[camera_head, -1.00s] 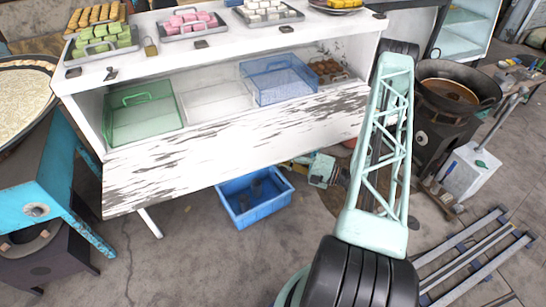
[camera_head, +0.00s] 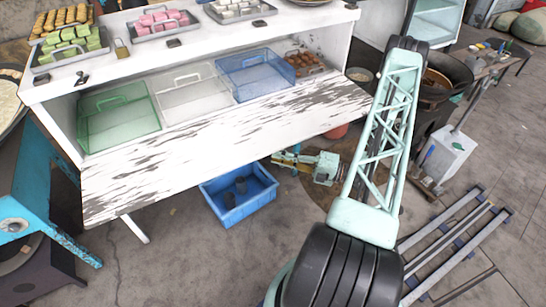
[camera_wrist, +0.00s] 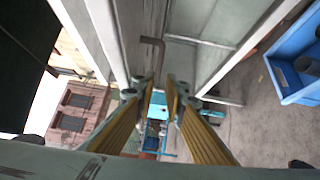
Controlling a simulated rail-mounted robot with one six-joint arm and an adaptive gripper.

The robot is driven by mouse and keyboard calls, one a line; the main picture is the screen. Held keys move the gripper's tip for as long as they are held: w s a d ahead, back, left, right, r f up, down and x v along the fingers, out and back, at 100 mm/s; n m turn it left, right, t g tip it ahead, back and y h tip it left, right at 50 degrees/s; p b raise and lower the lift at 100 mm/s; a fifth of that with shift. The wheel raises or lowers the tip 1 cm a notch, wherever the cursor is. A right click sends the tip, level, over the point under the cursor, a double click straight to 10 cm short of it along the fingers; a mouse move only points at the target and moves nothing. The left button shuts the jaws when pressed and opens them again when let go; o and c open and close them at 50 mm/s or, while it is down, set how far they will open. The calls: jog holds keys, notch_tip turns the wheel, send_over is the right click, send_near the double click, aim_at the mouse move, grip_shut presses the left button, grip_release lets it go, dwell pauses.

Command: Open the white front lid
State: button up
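The white front lid (camera_head: 215,138), with peeling paint, is hinged along the front of the white counter. In the head view it hangs open, sloping outward and down below the lit shelf. My gripper (camera_head: 284,160) is below the lid's lower edge near its right part, with yellow fingers pointing left. The wrist view shows both yellow fingers of my gripper (camera_wrist: 160,92) apart with a narrow gap and nothing held between them. I cannot tell whether a finger touches the lid's underside.
Green (camera_head: 118,115), clear (camera_head: 190,95) and blue (camera_head: 255,75) trays stand on the shelf. A blue crate (camera_head: 238,198) sits on the floor under the lid; its edge also shows in the wrist view (camera_wrist: 290,75). A white box (camera_head: 448,157) and metal rails (camera_head: 455,245) are at right.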

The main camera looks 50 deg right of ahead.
jog(key=shift+s+d, duration=0.25)
jog(key=shift+s, duration=0.3)
jog(key=shift+a, duration=0.1)
dwell(0.4)
